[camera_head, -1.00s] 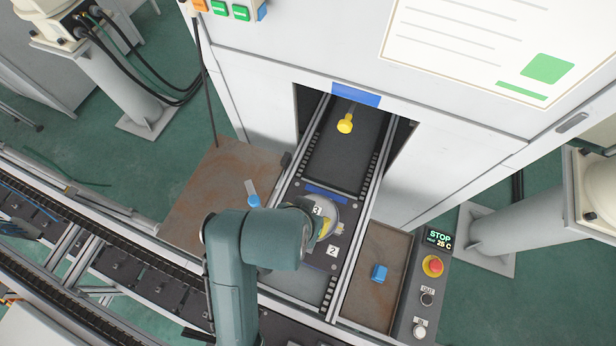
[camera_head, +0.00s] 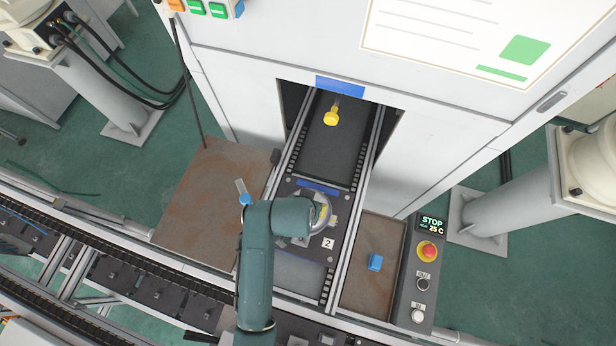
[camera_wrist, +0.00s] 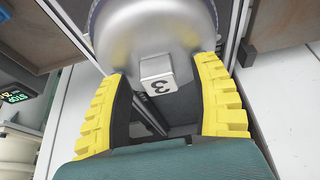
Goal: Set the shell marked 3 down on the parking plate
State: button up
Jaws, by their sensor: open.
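The shell marked 3 is a shiny grey rounded metal body (camera_wrist: 155,25) with a white tag reading 3 in the wrist view. In the head view the shell (camera_head: 323,222) sits over the dark carriage plate (camera_head: 300,238) on the slide, partly hidden by my arm. My gripper (camera_wrist: 160,75) is open, its yellow ribbed fingers apart on either side of the tag end. I cannot tell whether they touch the shell. A rusty brown plate (camera_head: 195,215) lies left of the slide; I cannot tell whether it is the parking plate.
A blue-ended tool (camera_head: 244,193) lies on the left brown plate. A blue block (camera_head: 375,262) sits in the right brown tray (camera_head: 360,295), beside a button panel (camera_head: 424,285). A yellow part (camera_head: 331,117) hangs in the cabinet opening.

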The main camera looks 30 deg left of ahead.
grip_shut()
jog(key=c, duration=0.9)
grip_release()
jog(key=shift+c, duration=0.2)
grip_shut()
jog(key=shift+o, duration=0.7)
grip_release()
grip_shut()
jog(key=shift+s, duration=0.1)
